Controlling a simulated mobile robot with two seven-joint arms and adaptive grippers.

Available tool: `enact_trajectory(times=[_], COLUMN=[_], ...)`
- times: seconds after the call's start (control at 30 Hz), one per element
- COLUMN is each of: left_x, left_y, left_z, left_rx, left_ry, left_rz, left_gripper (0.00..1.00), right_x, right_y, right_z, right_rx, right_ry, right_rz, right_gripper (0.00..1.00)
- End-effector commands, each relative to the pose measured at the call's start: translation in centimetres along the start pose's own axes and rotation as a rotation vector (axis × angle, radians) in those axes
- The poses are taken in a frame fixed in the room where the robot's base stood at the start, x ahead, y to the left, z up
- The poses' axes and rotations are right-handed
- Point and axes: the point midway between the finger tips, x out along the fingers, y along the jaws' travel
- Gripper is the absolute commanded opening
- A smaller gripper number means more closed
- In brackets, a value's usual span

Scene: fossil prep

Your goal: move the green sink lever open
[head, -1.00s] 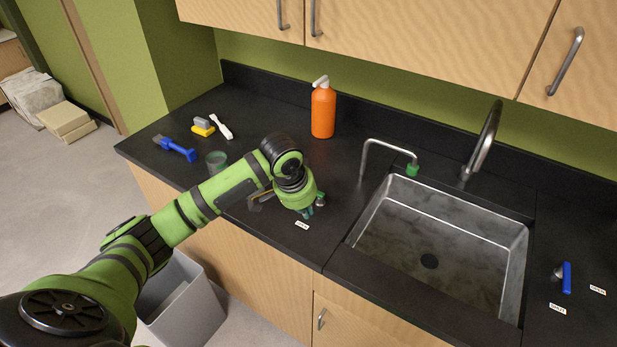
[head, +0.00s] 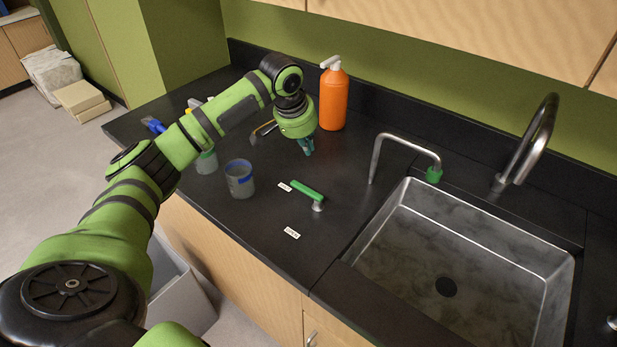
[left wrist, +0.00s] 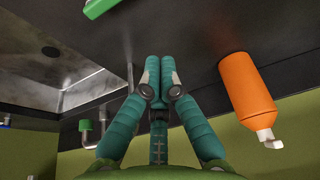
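The green sink lever (head: 308,191) stands on the black counter left of the sink, its handle pointing back and left from a metal pivot. The handle's end is beside one small white label (head: 285,187); another label (head: 291,233) lies nearer the front edge. Their print is too small to read surely. My left gripper (head: 308,151) is behind the lever, above the counter and apart from it. Its teal fingers (left wrist: 159,72) are together and empty in the left wrist view, where part of the lever (left wrist: 100,8) shows at the top edge. My right gripper is not in view.
An orange pump bottle (head: 333,98) stands close behind my left gripper. A thin spout with a green tip (head: 434,175), a tall faucet (head: 530,140) and the sink (head: 410,206) are to the right. Cups (head: 239,180) stand left of the lever.

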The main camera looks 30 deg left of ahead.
Motion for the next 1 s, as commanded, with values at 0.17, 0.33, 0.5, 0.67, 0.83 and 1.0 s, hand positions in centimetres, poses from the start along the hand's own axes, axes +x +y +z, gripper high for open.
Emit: enact_trajectory(times=[0.17, 0.33, 0.5, 0.67, 0.83, 1.0], left_x=[-0.1, 0.8, 3.6, 6.7, 9.3, 9.2], left_y=[0.0, 0.0, 0.1, 0.1, 0.1, -0.1], left_z=[0.0, 0.0, 0.0, 0.0, 0.0, 1.4], left_rx=[0.001, 0.0, -0.001, -0.001, 0.0, 0.003], left_ry=[0.0, -0.004, -0.006, -0.004, -0.003, -0.003], left_rz=[0.0, 0.0, 0.002, 0.002, 0.001, -0.003], left_gripper=[0.0, 0.0, 0.0, 0.0, 0.0, 0.0], right_x=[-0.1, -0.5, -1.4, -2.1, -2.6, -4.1], right_y=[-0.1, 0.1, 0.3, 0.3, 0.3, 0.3], right_z=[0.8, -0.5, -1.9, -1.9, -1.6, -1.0], right_rx=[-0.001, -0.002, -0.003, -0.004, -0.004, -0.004], right_ry=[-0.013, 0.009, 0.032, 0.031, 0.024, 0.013], right_rz=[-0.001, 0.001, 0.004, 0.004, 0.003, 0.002], right_gripper=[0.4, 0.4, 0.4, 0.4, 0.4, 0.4])
